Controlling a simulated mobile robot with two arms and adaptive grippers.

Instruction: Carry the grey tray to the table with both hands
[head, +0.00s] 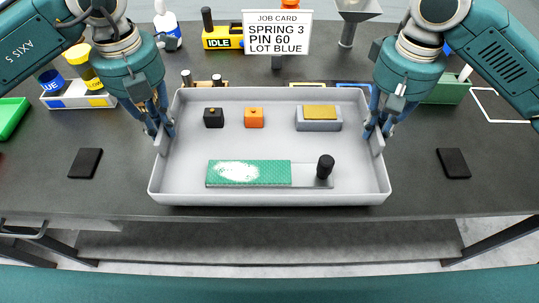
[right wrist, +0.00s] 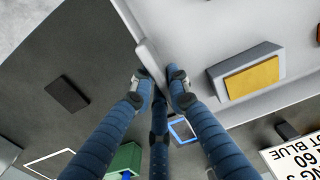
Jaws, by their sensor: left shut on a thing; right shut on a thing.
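The grey tray (head: 270,150) is level in the middle of the head view, over the dark table (head: 110,190). I cannot tell whether it touches the tabletop. My left gripper (head: 159,137) is shut on its left wall, my right gripper (head: 376,137) on its right wall. In the right wrist view the fingers (right wrist: 160,77) close around the tray wall (right wrist: 148,58). In the tray are a black block (head: 213,118), an orange block (head: 254,118), a grey block with a yellow top (head: 318,120) and a green-covered plate (head: 250,173) with a black knob (head: 325,166).
Black pads (head: 85,163) (head: 453,163) lie on either side of the tray. Behind stand a job card (head: 277,32), a yellow IDLE box (head: 222,38), a white rack (head: 78,98) and a green box (head: 447,90). A white outline (head: 500,105) marks the right side.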

